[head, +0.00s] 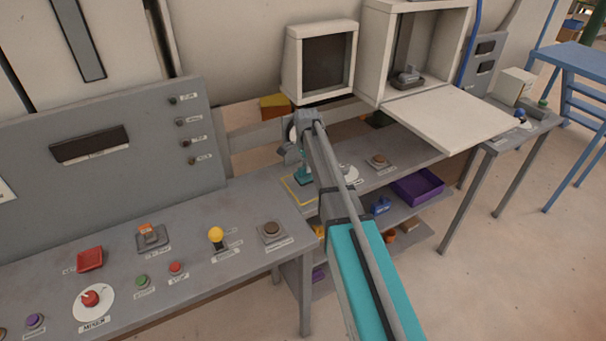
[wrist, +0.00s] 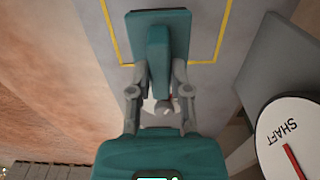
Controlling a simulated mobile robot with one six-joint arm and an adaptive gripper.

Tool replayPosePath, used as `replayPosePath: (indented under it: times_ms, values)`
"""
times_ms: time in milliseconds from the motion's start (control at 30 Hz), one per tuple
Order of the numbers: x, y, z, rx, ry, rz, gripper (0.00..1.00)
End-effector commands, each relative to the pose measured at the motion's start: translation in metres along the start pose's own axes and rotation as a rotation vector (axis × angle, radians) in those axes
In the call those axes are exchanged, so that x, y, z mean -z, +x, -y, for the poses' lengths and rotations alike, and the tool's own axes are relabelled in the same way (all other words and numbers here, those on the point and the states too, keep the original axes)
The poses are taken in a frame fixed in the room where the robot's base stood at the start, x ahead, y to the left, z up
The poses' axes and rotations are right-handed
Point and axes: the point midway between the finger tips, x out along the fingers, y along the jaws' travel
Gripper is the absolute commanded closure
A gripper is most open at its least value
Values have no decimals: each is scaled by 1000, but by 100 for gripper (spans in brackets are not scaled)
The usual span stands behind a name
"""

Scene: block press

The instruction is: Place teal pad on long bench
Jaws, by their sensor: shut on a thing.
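The teal pad (wrist: 178,28) is a flat rectangular block with an upright teal fin. In the wrist view my gripper (wrist: 159,72) is shut on this fin, one finger on each side. In the head view the pad (head: 303,177) is small and partly hidden by my arm, below my gripper (head: 301,158). It is over or on a grey bench surface (head: 342,188) with a yellow outline (wrist: 228,25). The wrist view shows the pad within or above this outline. I cannot tell whether it touches the surface.
A round dial marked SHAFT (wrist: 285,140) is close at the right in the wrist view. A nearer grey bench (head: 200,270) carries a red knob (head: 90,298), a yellow knob (head: 215,236) and several buttons. An open white cabinet (head: 365,50) stands behind. A purple tray (head: 418,187) is on a lower shelf.

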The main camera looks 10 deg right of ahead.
Motion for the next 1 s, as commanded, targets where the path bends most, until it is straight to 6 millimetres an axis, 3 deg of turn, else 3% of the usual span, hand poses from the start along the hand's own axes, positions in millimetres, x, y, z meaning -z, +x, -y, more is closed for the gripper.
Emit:
replayPosePath:
  times_ms: [167,500,1000]
  values:
    - [0,12,9,0,0,0,100]
    - [0,38,7,0,0,0,100]
    - [-1,40,8,0,0,0,100]
